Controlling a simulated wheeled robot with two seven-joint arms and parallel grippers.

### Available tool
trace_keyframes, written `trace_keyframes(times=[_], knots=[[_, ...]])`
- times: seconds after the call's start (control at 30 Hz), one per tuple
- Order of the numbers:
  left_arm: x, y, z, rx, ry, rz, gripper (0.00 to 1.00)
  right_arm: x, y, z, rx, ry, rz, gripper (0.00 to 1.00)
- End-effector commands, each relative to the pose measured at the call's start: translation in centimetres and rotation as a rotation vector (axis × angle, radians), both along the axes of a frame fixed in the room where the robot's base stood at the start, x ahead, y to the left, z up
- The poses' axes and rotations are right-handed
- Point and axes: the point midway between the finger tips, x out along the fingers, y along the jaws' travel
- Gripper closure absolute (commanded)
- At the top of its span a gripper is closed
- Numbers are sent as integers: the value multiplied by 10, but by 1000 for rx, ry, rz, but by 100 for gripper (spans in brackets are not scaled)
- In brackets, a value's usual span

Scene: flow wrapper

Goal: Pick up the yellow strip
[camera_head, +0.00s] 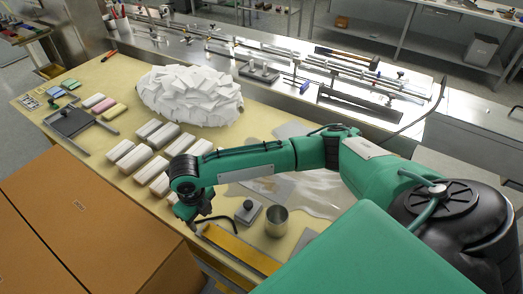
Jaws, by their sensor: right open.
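The yellow strip (241,249) lies along the near edge of the table, running from below my gripper toward the lower right. My green arm hides part of its right end. My right gripper (197,222) points down at the strip's left end. It is small and dark here, but it looks open with nothing in it. I cannot tell whether its fingers touch the strip. My left gripper is not in view.
A metal cup (276,221) and a grey block with a knob (248,211) stand just beyond the strip. White blocks (150,155) in rows and a large white heap (190,96) lie farther back. Brown boxes (85,235) stand at the lower left.

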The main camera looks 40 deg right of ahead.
Motion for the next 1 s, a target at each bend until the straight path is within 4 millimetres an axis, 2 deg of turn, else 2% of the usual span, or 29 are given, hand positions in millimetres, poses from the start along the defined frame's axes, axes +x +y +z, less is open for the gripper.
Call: trace_keyframes(times=[0.2,0.33,0.63,0.73,0.8,1.0], knots=[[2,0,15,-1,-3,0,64,-1,-8,-28,-2,6,-1,49],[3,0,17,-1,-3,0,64,0,-7,-45,0,3,0,49],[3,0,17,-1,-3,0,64,0,-7,-51,-1,2,1,49],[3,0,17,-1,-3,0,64,0,-7,-51,-1,2,1,69],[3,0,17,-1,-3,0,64,0,-7,-51,-2,2,1,78],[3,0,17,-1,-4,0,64,0,-7,-51,-2,2,1,79]])
